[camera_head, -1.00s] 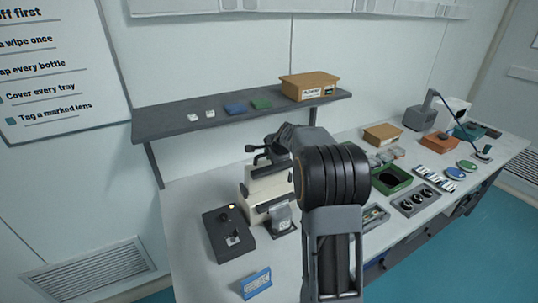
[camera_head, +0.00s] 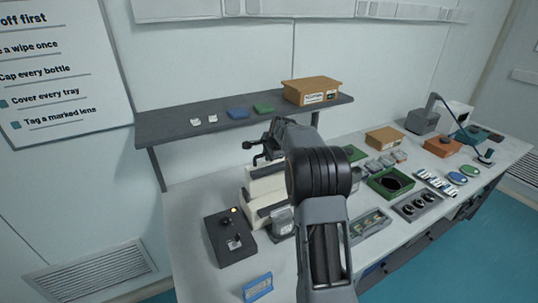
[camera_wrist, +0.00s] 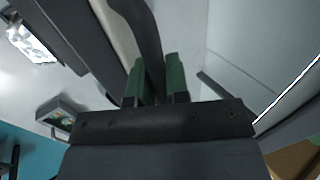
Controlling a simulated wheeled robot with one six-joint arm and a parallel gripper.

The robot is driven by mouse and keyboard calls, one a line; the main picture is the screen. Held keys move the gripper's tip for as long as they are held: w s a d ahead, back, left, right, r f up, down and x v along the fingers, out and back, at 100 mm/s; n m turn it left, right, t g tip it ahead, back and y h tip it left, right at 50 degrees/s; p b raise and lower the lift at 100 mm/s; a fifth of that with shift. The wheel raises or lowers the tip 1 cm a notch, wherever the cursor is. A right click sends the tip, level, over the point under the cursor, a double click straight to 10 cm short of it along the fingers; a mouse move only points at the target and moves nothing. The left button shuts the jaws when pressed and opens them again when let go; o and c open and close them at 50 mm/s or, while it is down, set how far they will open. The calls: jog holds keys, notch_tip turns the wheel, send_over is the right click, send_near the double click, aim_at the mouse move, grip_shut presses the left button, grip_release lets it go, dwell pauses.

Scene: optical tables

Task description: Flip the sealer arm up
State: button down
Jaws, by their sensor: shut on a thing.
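The sealer (camera_head: 259,192) is a cream and dark machine at the near left of the bench, partly hidden behind my arm in the head view. In the wrist view, a dark curved bar (camera_wrist: 150,35), which looks like the sealer arm's handle, runs down between the green fingers. My gripper (camera_wrist: 157,83) is shut on this bar. In the head view my wrist reaches over the top of the sealer. The fingertips and the exact tilt of the sealer arm are hard to make out there.
A dark control box (camera_head: 229,237) with a lit amber lamp stands left of the sealer, a blue-and-white card (camera_head: 258,287) in front. A shelf (camera_head: 170,128) with small items and a cardboard box (camera_head: 311,91) hangs behind. Trays and a green bin (camera_head: 391,183) fill the right.

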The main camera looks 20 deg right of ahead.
jog(key=shift+r, duration=0.15)
jog(key=c, duration=1.3)
grip_release()
jog(key=shift+w+a, duration=0.1)
jog(key=shift+o, duration=1)
jog(key=b+v, duration=0.3)
jog(key=v, duration=1)
jog(key=shift+s+r, duration=0.25)
jog(key=shift+s, duration=0.1)
